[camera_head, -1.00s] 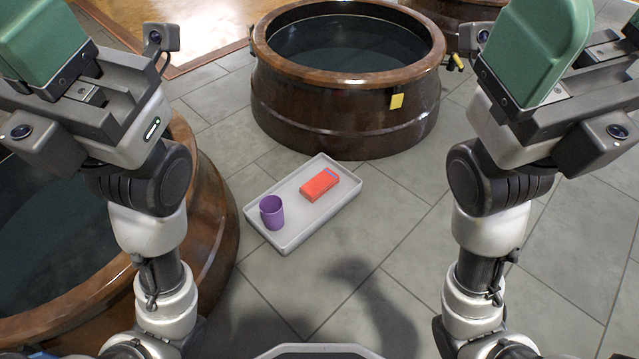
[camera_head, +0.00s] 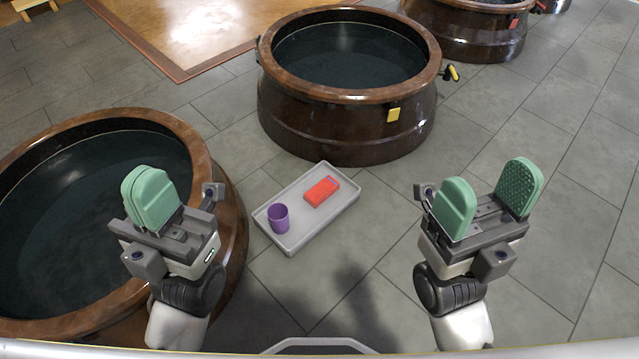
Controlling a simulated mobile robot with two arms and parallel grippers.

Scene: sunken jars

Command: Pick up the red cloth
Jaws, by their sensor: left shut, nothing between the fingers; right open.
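The red cloth (camera_head: 320,191) is a small folded block with a bit of blue at its top edge. It lies on the grey tray (camera_head: 318,224) on the floor, in the middle of the view. My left gripper (camera_head: 150,199) is shut and empty, to the left of the tray and in front of the near-left jar. My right gripper (camera_head: 486,205) is open and empty, to the right of the tray, with its green fingers apart. Neither gripper touches the cloth.
A purple cup (camera_head: 278,218) stands on the tray, left of the cloth. A large brown jar (camera_head: 345,135) with a yellow tag stands behind the tray. Another jar (camera_head: 222,170) stands at the left. Clear tiled floor lies to the right.

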